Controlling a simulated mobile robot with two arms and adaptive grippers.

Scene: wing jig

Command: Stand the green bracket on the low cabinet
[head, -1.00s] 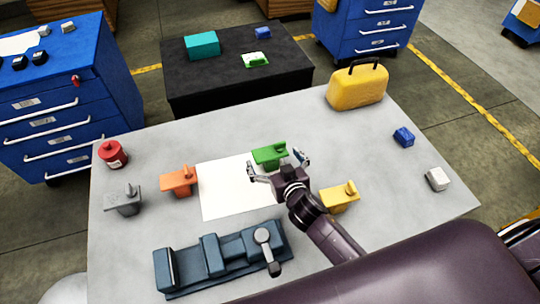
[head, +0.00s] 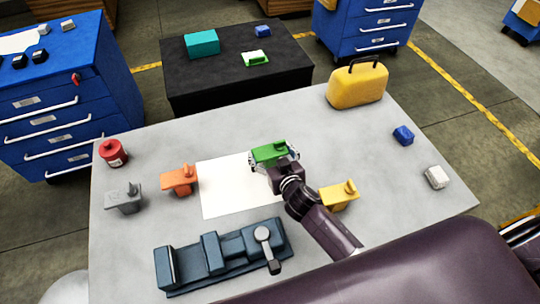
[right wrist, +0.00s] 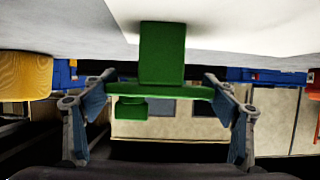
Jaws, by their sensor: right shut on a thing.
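The green bracket (head: 268,152) is at the back edge of the white sheet on the grey table. My right gripper (head: 273,162) reaches it from the front, with its fingers at the bracket's two sides, shut on it. In the right wrist view the green bracket (right wrist: 162,55) spans between the fingertips of the right gripper (right wrist: 158,90); its block is close to the pale tabletop, and I cannot tell whether they touch. The low black cabinet (head: 215,85) stands behind the table. My left gripper is not in view.
On the cabinet are a teal box (head: 202,43), a green-and-white item (head: 256,58) and a small blue block (head: 263,30); its front top is clear. Orange (head: 178,180), grey (head: 123,198) and yellow (head: 338,197) brackets, a vise (head: 222,258) and a yellow case (head: 357,86) are on the table.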

